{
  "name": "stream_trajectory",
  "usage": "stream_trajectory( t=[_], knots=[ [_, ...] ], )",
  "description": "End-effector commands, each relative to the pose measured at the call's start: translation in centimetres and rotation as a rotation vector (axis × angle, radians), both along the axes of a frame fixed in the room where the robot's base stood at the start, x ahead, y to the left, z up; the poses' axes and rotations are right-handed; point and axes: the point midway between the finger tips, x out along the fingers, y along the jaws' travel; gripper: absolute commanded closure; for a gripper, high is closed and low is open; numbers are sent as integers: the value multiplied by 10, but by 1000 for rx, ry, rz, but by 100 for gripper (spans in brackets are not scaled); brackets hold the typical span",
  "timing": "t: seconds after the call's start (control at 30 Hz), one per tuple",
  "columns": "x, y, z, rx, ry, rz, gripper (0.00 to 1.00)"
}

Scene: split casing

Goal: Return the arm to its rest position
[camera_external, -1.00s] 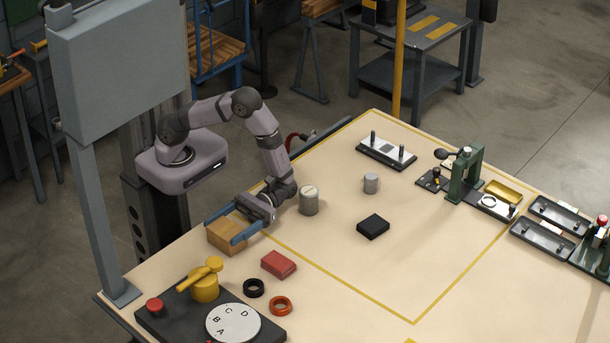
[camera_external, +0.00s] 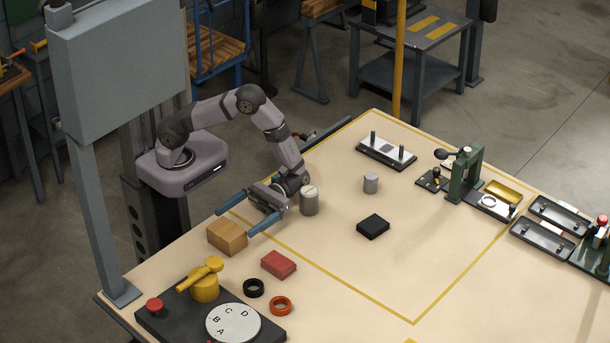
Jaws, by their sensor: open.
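My gripper (camera_external: 240,219) is open and empty, its two blue fingers spread and pointing to the lower left. It is above the table (camera_external: 340,295), just up and right of a tan wooden box (camera_external: 227,237). A grey cylinder (camera_external: 309,201) stands close to the right of my gripper's body; I cannot tell the exact gap. My arm is bent, its elbow raised.
A red block (camera_external: 279,265), a black ring (camera_external: 253,288) and an orange ring (camera_external: 280,306) lie in front. A black block (camera_external: 373,227) and a small grey cylinder (camera_external: 371,183) are in the yellow outline. A green press (camera_external: 465,175) stands right.

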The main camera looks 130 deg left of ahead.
Motion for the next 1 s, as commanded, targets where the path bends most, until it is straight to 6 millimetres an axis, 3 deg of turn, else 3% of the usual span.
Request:
stream_trajectory(
  t=[0.2, 0.67, 0.87, 1.0],
  knots=[
    [0, 17, -1, 0, 0, 0, 3],
    [0, 18, 0, 0, 1, -1, 3],
    [-4, 12, 16, 36, -38, -22, 3],
    [-18, -1, 33, 124, -106, -86, 3]
  ],
)
